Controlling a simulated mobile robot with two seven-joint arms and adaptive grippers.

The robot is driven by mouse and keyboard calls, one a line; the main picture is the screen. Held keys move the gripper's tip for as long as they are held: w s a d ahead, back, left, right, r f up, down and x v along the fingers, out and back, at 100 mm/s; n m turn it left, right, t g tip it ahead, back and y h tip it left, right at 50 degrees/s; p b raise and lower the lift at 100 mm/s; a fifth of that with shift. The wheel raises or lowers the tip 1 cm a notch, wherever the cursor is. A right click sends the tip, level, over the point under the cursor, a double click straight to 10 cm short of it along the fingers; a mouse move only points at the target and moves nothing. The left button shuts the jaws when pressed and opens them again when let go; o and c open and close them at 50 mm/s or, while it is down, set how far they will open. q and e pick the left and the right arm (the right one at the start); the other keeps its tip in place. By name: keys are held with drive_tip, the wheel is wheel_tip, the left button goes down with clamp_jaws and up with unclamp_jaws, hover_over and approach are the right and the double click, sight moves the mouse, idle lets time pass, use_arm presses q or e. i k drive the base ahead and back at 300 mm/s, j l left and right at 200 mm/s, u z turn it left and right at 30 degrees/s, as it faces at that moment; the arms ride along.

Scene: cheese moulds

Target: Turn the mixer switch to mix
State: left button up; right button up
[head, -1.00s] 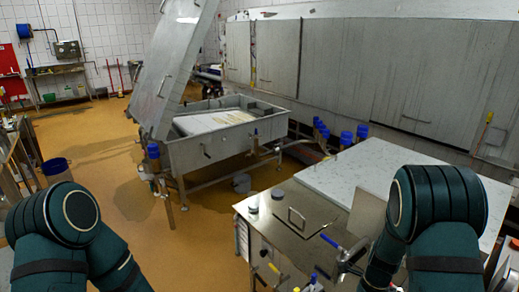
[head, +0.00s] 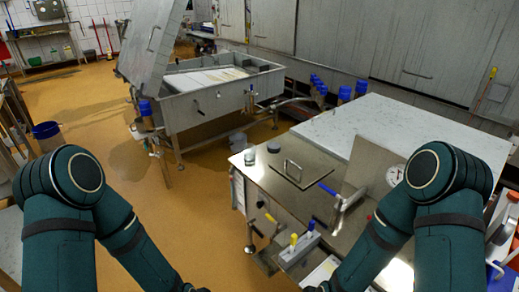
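I cannot pick out the mixer switch for certain. A steel machine top (head: 262,172) stands in front of me, with a loop handle (head: 292,171) on its lid. A white round dial (head: 395,176) shows on an upright plate at its right, partly behind my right arm. A small grey box (head: 300,248) with a yellow and a blue knob sits low at the machine's front. Small controls on the front face are too small to read. My two arms reach down to the bottom edge. Both grippers are below the frame.
A large steel vat (head: 215,112) with a raised lid stands behind on the left. A blue-handled valve (head: 345,200) sticks up from the top. The orange floor (head: 190,235) is clear on the left.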

sight(258, 204)
drive_tip(key=i+j, duration=0.15)
drive_tip(key=j, duration=0.15)
drive_tip(key=i+j, duration=0.1)
drive_tip(key=j, duration=0.15)
drive_tip(key=i+j, duration=0.15)
drive_tip(key=j, duration=0.15)
drive_tip(key=i+j+z, duration=0.1)
drive_tip(key=j+z, duration=0.15)
drive_tip(key=z, duration=0.2)
drive_tip(key=j+z, duration=0.25)
drive_tip(key=z, duration=0.2)
drive_tip(key=i+l+z, duration=0.1)
drive_tip(key=i+z, duration=0.4)
drive_tip(key=z, duration=0.2)
